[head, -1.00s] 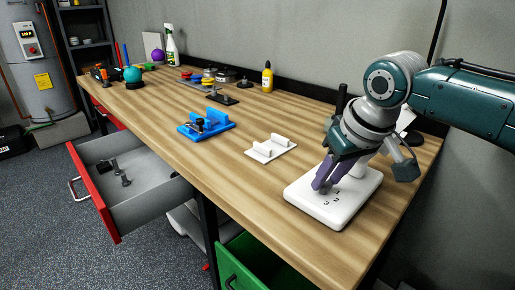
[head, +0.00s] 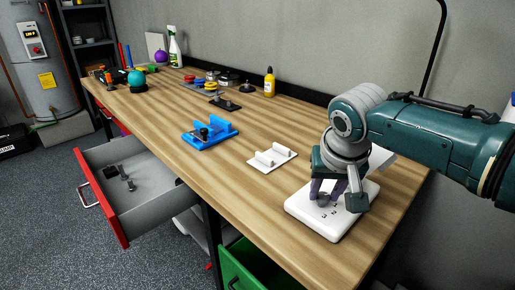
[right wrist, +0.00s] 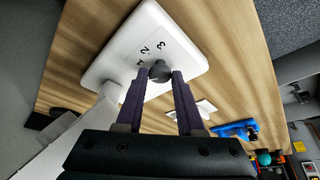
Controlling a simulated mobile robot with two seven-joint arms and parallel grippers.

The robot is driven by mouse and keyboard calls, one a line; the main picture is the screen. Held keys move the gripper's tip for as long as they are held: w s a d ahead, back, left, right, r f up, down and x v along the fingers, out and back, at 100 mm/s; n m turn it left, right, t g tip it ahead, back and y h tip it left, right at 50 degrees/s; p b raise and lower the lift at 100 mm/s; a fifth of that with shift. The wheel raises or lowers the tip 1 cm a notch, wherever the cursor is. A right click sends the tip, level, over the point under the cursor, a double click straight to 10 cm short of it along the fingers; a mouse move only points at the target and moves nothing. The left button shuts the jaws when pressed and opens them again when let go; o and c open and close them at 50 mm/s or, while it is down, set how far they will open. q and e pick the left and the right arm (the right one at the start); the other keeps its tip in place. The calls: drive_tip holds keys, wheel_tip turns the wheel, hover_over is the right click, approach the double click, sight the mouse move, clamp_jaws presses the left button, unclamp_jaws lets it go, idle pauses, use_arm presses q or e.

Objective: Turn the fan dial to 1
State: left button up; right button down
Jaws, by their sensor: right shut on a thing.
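The white fan base (head: 313,221) stands on the near right part of the workbench, with the numbers 1, 2 and 3 printed on its top. Its dark round dial (right wrist: 160,71) sits next to the numbers in the right wrist view. My right gripper (head: 322,196) points down over the base, and its purple fingers are closed on the two sides of the dial. The wrist view shows the fingertips (right wrist: 160,75) on either side of the knob. I cannot tell which number the dial points to. The rest of the fan is largely hidden behind my arm. My left gripper is not in view.
A white holder (head: 272,158) and a blue vise-like fixture (head: 210,135) lie left of the base on the wooden workbench (head: 245,185). A yellow bottle (head: 269,84) stands behind. A red-fronted drawer (head: 105,205) and a green drawer (head: 240,272) are open in front.

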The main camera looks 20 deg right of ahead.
drive_tip(key=shift+w+a+m+g+h, duration=0.1)
drive_tip(key=shift+m+g+h, duration=0.35)
drive_tip(key=shift+m, duration=1.15)
drive_tip(key=c, duration=0.5)
unclamp_jaws()
drive_tip(key=p+v, duration=0.4)
drive_tip(key=v, duration=0.6)
drive_tip(key=shift+a+f, duration=0.1)
